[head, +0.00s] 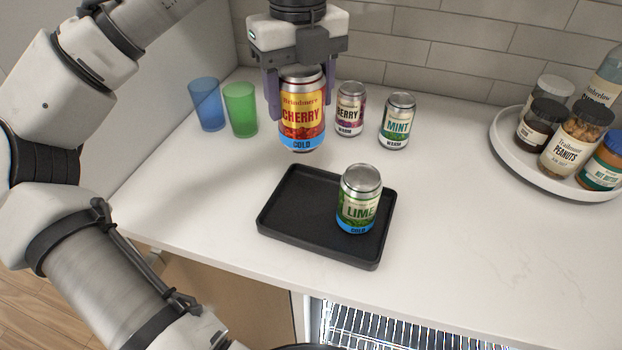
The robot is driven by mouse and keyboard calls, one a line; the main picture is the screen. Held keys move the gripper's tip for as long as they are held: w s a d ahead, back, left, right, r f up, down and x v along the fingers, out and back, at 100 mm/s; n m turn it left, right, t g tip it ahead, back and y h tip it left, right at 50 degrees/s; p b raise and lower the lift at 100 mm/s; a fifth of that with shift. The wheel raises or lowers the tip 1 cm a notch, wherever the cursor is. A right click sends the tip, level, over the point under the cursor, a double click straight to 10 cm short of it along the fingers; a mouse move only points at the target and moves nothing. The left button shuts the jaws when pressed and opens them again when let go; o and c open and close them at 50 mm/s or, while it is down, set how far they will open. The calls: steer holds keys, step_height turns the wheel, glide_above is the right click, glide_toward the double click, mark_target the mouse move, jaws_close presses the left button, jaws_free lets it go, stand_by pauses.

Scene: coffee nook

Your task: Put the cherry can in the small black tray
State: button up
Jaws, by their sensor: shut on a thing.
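The cherry can (302,117), red and yellow with a blue "COLD" band, is held upright in the air. My gripper (301,98) is shut on it, one finger on each side, pointing down. The can appears just behind and above the far edge of the small black tray (290,215). The tray lies on the white counter. A green lime can (360,200), also with a blue "COLD" band, stands upright in the right part of the tray. The left part of the tray is bare.
A berry can (350,110) and a mint can (397,122), both marked "WARM", stand behind the tray. A blue cup (206,104) and a green cup (241,110) stand at the left. A round white tray (508,150) with several jars is at the right.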

step_height(320, 180, down, 15)
stand_by(0.4)
steer(key=shift+f, duration=0.15)
steer(key=o, duration=1.3)
steer(key=shift+c, duration=0.2)
step_height(320, 180, up, 12)
steer(key=shift+r, duration=0.2)
